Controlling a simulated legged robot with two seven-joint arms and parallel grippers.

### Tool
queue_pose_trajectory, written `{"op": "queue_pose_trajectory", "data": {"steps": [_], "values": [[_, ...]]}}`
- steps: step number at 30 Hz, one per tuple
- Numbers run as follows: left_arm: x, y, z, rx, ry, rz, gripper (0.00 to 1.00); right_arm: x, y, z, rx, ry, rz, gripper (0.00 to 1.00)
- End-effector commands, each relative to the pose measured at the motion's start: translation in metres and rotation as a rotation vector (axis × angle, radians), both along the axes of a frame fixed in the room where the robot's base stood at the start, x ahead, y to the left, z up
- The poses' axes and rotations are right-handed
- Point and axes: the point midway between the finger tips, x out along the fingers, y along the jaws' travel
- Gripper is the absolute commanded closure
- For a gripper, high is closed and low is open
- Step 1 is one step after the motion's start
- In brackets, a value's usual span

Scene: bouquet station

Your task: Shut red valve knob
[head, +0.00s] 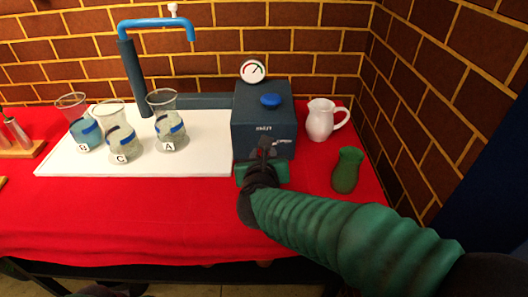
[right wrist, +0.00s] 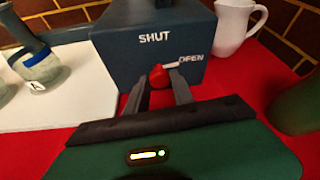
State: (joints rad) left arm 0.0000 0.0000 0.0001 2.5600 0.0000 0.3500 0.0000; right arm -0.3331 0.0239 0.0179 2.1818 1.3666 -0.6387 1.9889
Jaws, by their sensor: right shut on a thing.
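The red valve knob (right wrist: 158,76) is on the front face of a dark blue box (head: 263,105), which also shows in the right wrist view (right wrist: 130,25). Its white pointer (right wrist: 172,65) points right, just under the word OPEN; the word SHUT is printed further left and higher. My right gripper (head: 267,150) is at the front of the box, its two dark fingers on either side of the knob, shut on it. In the head view the fingers mostly hide the knob.
A white pitcher (head: 319,122) and a green vase (head: 347,171) stand right of the box. Beakers marked A (head: 167,128), B (head: 84,127) and C (head: 120,138) stand on a white board (head: 205,163) left of it, by a blue tap (head: 133,75). The red tablecloth's front is clear.

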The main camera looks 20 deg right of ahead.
Motion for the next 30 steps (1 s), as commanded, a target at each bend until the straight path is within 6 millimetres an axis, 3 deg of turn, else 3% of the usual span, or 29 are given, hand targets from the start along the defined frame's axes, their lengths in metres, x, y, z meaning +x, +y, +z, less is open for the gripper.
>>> {"op": "queue_pose_trajectory", "data": {"steps": [12,30], "values": [[0.0,0.0,0.027,0.0,0.0,0.0,1.0,0.0,0.004,-0.001,-0.349,0.106,0.004,1.0],[0.0,0.0,0.038,0.0,0.0,0.0,1.0,0.001,0.007,-0.006,-0.896,0.263,0.007,1.0]]}}
